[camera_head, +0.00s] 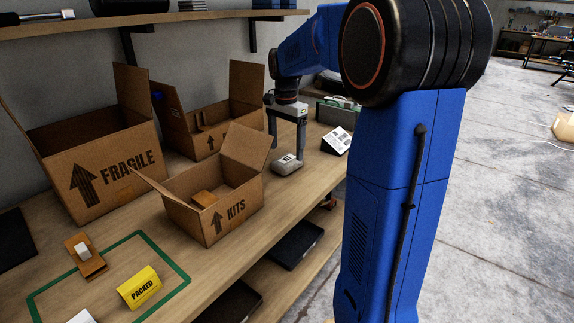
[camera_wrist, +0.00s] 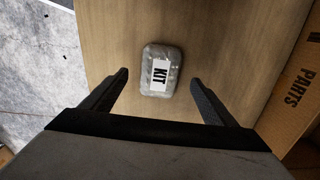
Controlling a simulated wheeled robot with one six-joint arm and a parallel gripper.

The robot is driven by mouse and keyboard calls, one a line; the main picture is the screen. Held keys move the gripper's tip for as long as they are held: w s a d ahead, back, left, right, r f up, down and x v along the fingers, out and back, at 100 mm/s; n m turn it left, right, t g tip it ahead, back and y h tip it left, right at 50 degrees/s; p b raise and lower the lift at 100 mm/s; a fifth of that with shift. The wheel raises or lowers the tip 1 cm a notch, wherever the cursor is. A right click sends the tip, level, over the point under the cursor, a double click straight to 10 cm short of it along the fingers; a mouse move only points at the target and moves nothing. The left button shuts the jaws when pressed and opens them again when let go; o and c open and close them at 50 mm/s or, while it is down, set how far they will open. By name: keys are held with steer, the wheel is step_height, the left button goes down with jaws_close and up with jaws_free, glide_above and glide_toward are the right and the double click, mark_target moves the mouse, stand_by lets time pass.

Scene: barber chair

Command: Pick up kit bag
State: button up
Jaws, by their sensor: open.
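The kit bag (camera_wrist: 153,78) is a small grey pouch with a white KIT label, lying flat on the wooden bench. In the wrist view it sits between and a little beyond the two dark fingers of my gripper (camera_wrist: 158,90), apart from both. In the head view the kit bag (camera_head: 287,165) lies to the right of the KITS box. My gripper (camera_head: 287,130) points down over it, open and empty. The exact height of the fingertips above the bag is hard to tell.
The open KITS box (camera_head: 236,222) stands left of the bag, holding a small brown item. A printed card (camera_head: 337,140) is to the right. A yellow PACKED sign (camera_head: 140,287) stands at the front.

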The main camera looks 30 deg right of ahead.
mark_target(287, 159)
steer(key=shift+d+f, duration=0.2)
steer(key=shift+f, duration=2.65)
steer(key=c, duration=1.3)
